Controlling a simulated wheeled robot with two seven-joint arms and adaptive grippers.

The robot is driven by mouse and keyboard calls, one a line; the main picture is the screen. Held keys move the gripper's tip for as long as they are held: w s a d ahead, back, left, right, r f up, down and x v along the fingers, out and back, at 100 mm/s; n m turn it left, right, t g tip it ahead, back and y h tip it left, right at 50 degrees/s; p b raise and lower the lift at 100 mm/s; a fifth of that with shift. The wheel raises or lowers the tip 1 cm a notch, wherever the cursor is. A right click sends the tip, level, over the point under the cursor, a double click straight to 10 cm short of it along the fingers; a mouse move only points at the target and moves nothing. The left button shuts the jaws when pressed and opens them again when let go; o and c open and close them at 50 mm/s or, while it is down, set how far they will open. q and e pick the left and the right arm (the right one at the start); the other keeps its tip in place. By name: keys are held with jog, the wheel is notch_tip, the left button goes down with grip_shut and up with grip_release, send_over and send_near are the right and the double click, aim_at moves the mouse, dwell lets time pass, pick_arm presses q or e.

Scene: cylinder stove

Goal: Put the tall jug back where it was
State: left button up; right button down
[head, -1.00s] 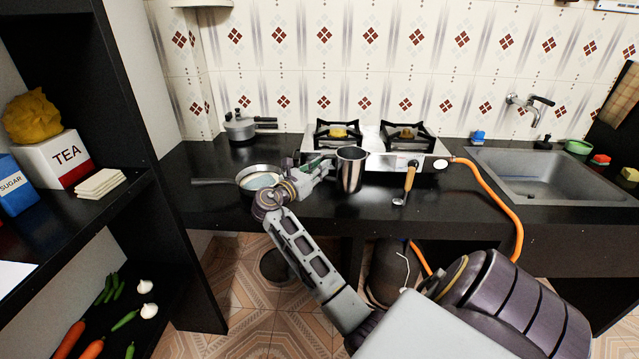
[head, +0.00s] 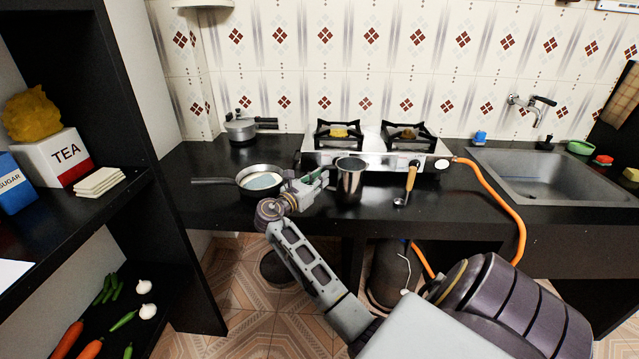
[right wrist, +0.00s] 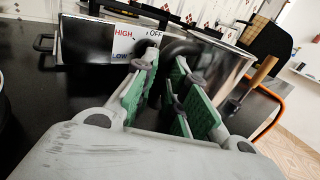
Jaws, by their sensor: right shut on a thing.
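The tall jug (head: 349,184) is a shiny steel vessel, upright at the front of the black counter, in front of the stove. Whether its base touches the counter is unclear. My right gripper (head: 322,178) reaches it from the left and is shut on it. In the right wrist view the green-padded fingers of my right gripper (right wrist: 168,80) are close to the reflective jug wall (right wrist: 222,66); the exact grip spot is partly hidden. My left gripper is not in view.
A pan (head: 262,180) with pale liquid sits just left of my right gripper. The stove (head: 375,160) stands behind the jug. A wooden-handled ladle (head: 411,178) is to its right, then an orange hose (head: 498,196) and the sink (head: 550,178). A pressure cooker (head: 240,128) stands at the back left.

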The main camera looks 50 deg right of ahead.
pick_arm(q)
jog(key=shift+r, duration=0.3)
pick_arm(e)
jog(key=shift+f, duration=0.25)
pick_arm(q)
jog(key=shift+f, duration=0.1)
pick_arm(e)
jog(key=shift+f, duration=0.1)
jog(key=c, duration=1.5)
grip_release()
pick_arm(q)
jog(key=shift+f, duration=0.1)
pick_arm(e)
jog(key=shift+o, duration=0.2)
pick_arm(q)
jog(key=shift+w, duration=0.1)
pick_arm(e)
jog(key=shift+a, duration=0.25)
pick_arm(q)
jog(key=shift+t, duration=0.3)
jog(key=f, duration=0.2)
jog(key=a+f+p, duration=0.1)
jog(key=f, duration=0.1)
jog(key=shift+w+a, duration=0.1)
pick_arm(e)
jog(key=s+a, duration=0.1)
jog(key=a, duration=1)
jog(key=shift+s+a, duration=0.25)
